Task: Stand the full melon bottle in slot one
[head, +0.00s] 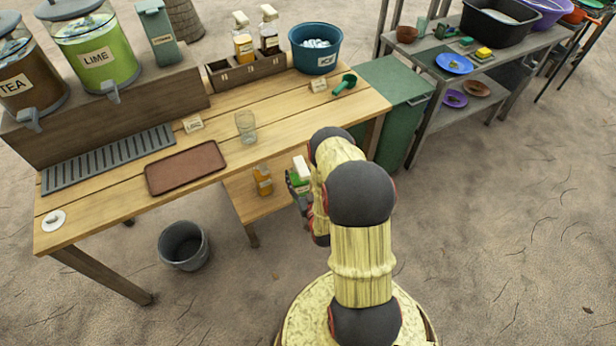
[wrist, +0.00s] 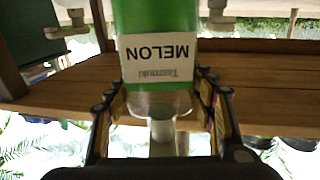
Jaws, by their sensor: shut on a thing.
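The melon bottle (head: 299,176) is green with a white cap. My gripper (head: 297,190) is shut on it in front of the table's lower shelf. In the wrist view, the melon bottle (wrist: 160,28) sits between the two fingers of my gripper (wrist: 160,92), and its MELON label reads upside down. The lower part of the bottle is clear there. The wooden bottle rack (head: 222,80) stands at the back of the tabletop. Two bottles stand in it, an amber one (head: 243,46) and a dark one (head: 269,40). Its left end looks empty. I cannot read any slot numbers.
An amber bottle (head: 263,181) stands on the lower shelf (head: 240,193), left of my gripper. A glass (head: 246,127), a brown tray (head: 186,167) and a green scoop (head: 345,84) are on the tabletop. A blue ice tub (head: 316,58) stands right of the rack. A grey bucket (head: 184,246) is on the ground.

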